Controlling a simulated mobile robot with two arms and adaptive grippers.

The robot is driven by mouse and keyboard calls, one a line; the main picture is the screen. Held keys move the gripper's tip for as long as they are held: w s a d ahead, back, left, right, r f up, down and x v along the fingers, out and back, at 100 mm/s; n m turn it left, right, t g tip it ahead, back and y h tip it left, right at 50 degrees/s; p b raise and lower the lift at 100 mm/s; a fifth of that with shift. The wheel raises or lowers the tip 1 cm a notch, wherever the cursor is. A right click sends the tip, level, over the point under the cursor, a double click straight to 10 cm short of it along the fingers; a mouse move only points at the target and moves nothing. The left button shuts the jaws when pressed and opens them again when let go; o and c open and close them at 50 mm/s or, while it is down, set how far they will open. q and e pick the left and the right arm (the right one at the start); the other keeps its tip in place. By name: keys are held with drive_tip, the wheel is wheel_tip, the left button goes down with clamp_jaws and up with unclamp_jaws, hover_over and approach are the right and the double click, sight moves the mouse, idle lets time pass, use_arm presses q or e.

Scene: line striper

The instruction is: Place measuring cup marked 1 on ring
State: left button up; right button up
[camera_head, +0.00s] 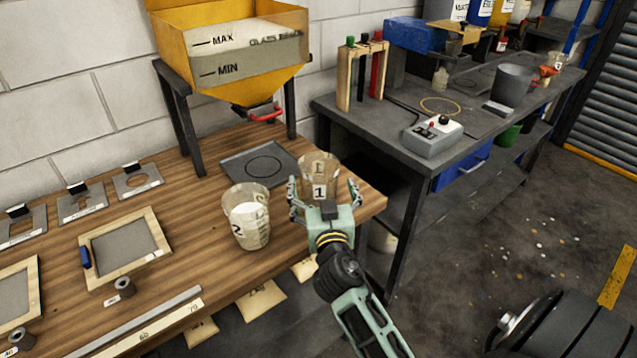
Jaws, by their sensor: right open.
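The measuring cup marked 1 (319,170) is a clear cup, upright near the right end of the wooden table. My right gripper (324,192) is open, with one finger on either side of this cup; I cannot tell whether they touch it. A black ring outline (263,166) marks a dark square plate (240,158) just left of the cup, below the hopper. A yellowish ring (440,107) lies on the dark bench at the right. My left gripper is not in view.
The cup marked 2 (248,219), with white content, stands close left of my right gripper. The yellow hopper (232,85) and its red handle (266,116) overhang the plate. A grey control box (433,137) stands on the bench (385,128), across a gap.

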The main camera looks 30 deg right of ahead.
sight(317, 163)
drive_tip(key=p+x, duration=0.1)
drive_tip(key=x, duration=0.3)
drive_tip(key=shift+w+f, duration=0.1)
drive_tip(key=shift+w, duration=0.25)
drive_tip(key=shift+w+d, duration=0.1)
drive_tip(key=shift+w, duration=0.05)
drive_tip(key=shift+c, duration=0.5)
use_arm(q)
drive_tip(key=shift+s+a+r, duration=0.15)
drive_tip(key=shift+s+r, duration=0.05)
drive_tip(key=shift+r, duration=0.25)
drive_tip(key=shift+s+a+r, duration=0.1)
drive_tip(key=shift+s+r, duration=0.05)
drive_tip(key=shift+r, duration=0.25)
use_arm(e)
drive_tip(key=c, duration=1.2)
